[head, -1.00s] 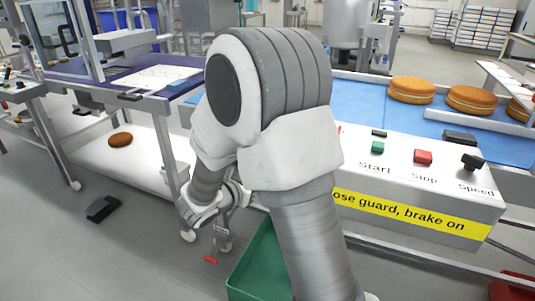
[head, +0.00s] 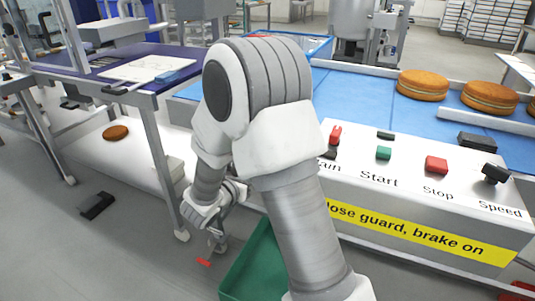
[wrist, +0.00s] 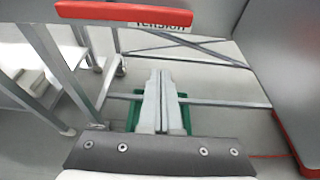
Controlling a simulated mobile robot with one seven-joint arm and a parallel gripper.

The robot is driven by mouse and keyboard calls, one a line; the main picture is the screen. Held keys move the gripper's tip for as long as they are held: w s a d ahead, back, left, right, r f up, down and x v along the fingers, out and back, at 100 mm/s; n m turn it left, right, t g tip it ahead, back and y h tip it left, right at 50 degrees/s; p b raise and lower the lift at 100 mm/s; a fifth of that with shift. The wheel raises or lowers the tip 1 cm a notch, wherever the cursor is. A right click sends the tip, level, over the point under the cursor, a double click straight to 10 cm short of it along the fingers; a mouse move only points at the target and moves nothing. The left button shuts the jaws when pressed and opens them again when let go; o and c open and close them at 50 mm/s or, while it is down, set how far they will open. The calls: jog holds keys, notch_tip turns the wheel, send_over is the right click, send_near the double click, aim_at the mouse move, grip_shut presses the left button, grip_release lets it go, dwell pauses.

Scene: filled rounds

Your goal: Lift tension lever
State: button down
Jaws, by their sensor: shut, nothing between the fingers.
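A red bar-shaped handle (wrist: 122,14) crosses the top left of the wrist view, right above a white label reading "Tension" (wrist: 160,27); I take it for the tension lever. My gripper (wrist: 162,76) points ahead below the handle, its two pale fingers together and empty. The fingers are apart from the handle in the picture. In the head view my gripper (head: 217,240) hangs low beside the conveyor frame, small and partly hidden by my arm. A small red piece (head: 204,262) shows just below it; I cannot tell whether it is the lever.
A green crate (head: 250,270) stands on the floor below my arm. The control panel (head: 400,195) with Start, Stop and Speed controls is to the right. A blue conveyor (head: 370,105) carries filled rounds. A white lower shelf (head: 100,150) and a dark pedal-like object (head: 96,205) lie left.

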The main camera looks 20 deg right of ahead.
dwell(0.3)
jog(key=b+x, duration=0.3)
jog(key=x, duration=0.6)
jog(key=shift+w+d+r, duration=0.15)
jog(key=shift+r, duration=0.75)
jog(key=shift+w+d+r, duration=0.15)
jog(key=shift+d+r, duration=0.05)
jog(key=shift+r, duration=0.75)
jog(key=shift+r+p, duration=0.1)
jog(key=shift+p, duration=0.2)
